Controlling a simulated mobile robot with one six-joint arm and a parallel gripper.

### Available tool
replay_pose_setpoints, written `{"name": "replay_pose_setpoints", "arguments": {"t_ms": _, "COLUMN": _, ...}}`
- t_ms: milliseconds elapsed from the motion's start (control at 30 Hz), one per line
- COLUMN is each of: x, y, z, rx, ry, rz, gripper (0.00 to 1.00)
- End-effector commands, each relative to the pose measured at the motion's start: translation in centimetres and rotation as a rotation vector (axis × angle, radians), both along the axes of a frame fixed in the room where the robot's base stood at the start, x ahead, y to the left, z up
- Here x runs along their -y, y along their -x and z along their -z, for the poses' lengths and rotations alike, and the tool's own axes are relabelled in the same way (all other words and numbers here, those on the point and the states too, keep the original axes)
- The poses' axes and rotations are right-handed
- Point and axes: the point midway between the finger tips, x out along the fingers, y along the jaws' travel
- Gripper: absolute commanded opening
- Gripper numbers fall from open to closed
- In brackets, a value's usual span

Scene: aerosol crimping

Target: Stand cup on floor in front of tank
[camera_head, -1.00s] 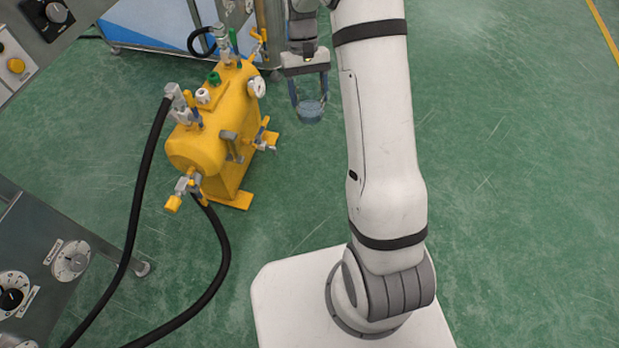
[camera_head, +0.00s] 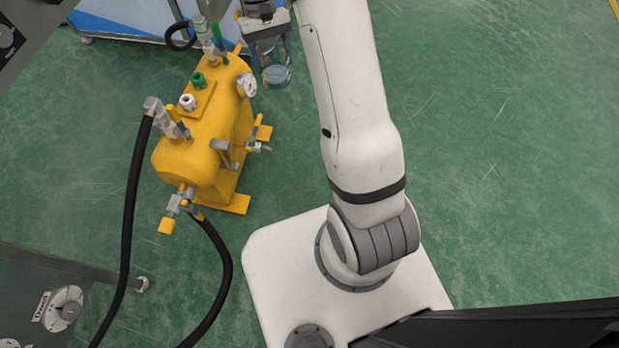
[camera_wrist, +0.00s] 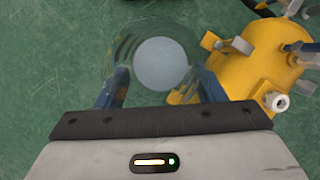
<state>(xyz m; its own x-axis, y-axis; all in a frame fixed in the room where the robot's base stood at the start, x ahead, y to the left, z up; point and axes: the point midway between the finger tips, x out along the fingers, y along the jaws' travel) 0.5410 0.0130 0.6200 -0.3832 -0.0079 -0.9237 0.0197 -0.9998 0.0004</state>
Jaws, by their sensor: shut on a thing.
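A clear cup (camera_head: 276,76) with a pale bluish bottom is held between the fingers of my gripper (camera_head: 270,62), close to the upper right of the yellow tank (camera_head: 205,145). In the wrist view the round, see-through cup (camera_wrist: 155,60) sits between the two blue fingers of my gripper (camera_wrist: 158,88). The gripper is shut on it. Green floor shows beyond the cup, so it appears held above the floor. The tank (camera_wrist: 258,75) is at the right in the wrist view, with its valves and fittings pointing outward.
A blue and white cart (camera_head: 130,28) stands behind the tank. Black hoses (camera_head: 128,230) run from the tank toward a grey panel with dials (camera_head: 62,308) at lower left. Green floor (camera_head: 500,150) is clear at the right.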

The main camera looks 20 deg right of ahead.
Motion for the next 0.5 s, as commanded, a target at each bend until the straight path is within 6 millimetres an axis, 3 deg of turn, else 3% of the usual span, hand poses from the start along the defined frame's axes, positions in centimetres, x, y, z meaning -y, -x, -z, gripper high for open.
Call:
{"name": "replay_pose_setpoints", "arguments": {"t_ms": 267, "x": 0.4, "y": 0.0, "z": 0.6, "rx": -0.002, "ry": -0.001, "rz": 0.022, "gripper": 0.34}}
{"name": "replay_pose_setpoints", "arguments": {"t_ms": 367, "x": 0.9, "y": -0.1, "z": 3.2, "rx": -0.006, "ry": -0.001, "rz": 0.082, "gripper": 0.34}}
{"name": "replay_pose_setpoints", "arguments": {"t_ms": 467, "x": 1.7, "y": -0.2, "z": 7.9, "rx": -0.011, "ry": 0.001, "rz": 0.204, "gripper": 0.34}}
{"name": "replay_pose_setpoints", "arguments": {"t_ms": 500, "x": 2.2, "y": -0.2, "z": 10.3, "rx": -0.012, "ry": 0.001, "rz": 0.275, "gripper": 0.34}}
